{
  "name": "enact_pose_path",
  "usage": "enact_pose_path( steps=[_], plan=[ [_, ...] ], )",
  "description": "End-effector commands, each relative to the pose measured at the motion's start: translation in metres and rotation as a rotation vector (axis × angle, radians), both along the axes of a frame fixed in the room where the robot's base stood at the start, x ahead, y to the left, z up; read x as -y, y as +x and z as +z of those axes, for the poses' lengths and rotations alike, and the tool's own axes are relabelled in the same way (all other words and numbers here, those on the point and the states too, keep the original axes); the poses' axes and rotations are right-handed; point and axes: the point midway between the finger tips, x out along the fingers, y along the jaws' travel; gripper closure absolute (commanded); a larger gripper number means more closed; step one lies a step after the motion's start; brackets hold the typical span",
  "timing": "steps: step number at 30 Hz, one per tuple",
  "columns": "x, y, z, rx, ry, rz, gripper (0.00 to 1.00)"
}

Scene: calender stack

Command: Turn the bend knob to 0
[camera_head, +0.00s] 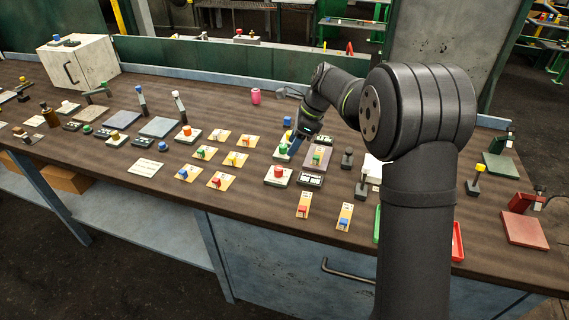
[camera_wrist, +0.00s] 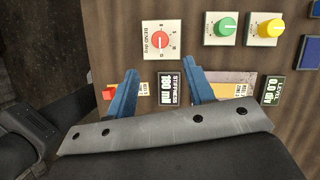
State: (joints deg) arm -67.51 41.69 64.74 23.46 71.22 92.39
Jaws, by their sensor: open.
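The bend knob is a red round knob on a white plate lettered BEND deg (camera_wrist: 161,41), near the top middle of the wrist view. In the head view it appears to be the red knob (camera_head: 278,171) near the front of the table. Its exact pointer setting is too small to read. My gripper (camera_wrist: 163,72) is open, its two blue fingers apart with nothing between them. In the wrist view the fingertips lie just below the knob's plate, not around the knob. In the head view my gripper (camera_head: 296,145) is above the table, behind and right of that knob.
A green knob (camera_wrist: 226,26) and a yellow knob (camera_wrist: 270,28) sit beside the bend plate. A STIFFNESS display (camera_wrist: 165,89) shows between my fingers, and a LEVEL display (camera_wrist: 270,90) is at right.

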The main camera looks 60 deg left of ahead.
Motion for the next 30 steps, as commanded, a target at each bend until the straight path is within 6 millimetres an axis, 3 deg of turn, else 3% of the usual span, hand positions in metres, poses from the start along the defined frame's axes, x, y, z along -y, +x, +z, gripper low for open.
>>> enact_pose_path(
  steps=[6, 13, 18, 27, 28, 30],
  plan=[
    [-0.010, -0.017, -0.046, -0.001, -0.002, 0.001, 0.52],
    [-0.018, -0.029, -0.081, 0.000, -0.001, 0.000, 0.52],
    [-0.020, -0.033, -0.093, 0.000, 0.000, 0.000, 0.52],
    [-0.021, -0.034, -0.096, 0.000, 0.001, 0.000, 0.52],
    [-0.021, -0.034, -0.096, 0.000, 0.001, 0.000, 0.54],
    [-0.021, -0.034, -0.096, 0.000, 0.001, 0.000, 0.67]
  ],
)
